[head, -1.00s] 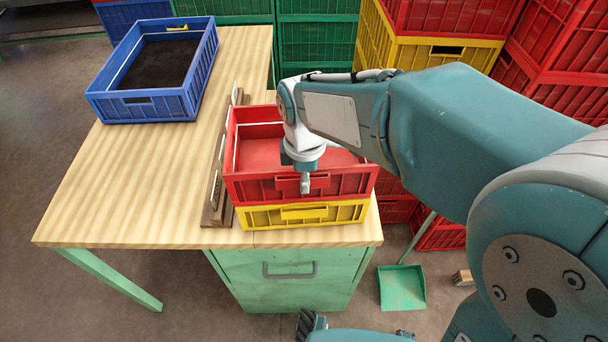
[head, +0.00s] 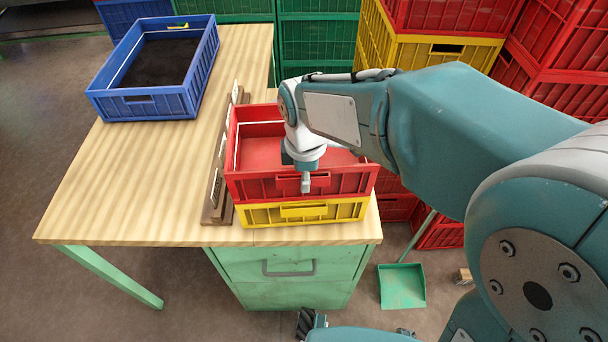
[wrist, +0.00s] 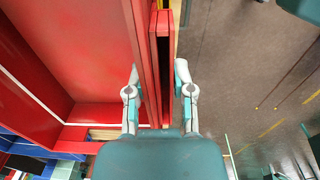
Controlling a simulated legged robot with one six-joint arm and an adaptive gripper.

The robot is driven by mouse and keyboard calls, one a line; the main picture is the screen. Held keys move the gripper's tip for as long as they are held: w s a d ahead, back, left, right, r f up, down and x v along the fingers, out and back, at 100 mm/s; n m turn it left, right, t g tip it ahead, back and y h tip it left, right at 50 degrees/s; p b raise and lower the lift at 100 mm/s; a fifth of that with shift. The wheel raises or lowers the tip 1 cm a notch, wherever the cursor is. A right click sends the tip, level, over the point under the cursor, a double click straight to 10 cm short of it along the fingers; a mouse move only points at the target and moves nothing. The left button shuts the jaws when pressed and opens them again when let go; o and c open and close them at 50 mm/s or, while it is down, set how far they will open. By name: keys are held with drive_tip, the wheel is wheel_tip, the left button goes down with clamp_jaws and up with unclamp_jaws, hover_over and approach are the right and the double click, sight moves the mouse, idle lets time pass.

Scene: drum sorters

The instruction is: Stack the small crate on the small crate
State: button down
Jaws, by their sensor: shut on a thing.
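A red small crate (head: 252,187) sits on top of a yellow small crate (head: 348,212) at the front right of the wooden table. The two look roughly aligned, with the yellow front showing below the red one. My gripper (head: 305,184) reaches down at the front wall of the red crate. In the wrist view my gripper (wrist: 158,85) has one finger on each side of the red wall (wrist: 146,60) and is shut on it. The red crate's inside looks empty. My arm hides part of its back right.
A blue crate (head: 152,104) with a dark inside stands at the table's far left. A wooden strip with upright plates (head: 217,185) runs close along the crates' left side. Tall stacks of crates (head: 440,50) stand behind. The table's left middle (head: 130,180) is clear.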

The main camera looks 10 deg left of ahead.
drive_tip(key=shift+s+f, duration=0.1)
drive_tip(key=shift+f, duration=0.15)
drive_tip(key=shift+c, duration=2)
unclamp_jaws()
wheel_tip(320, 180, up, 12)
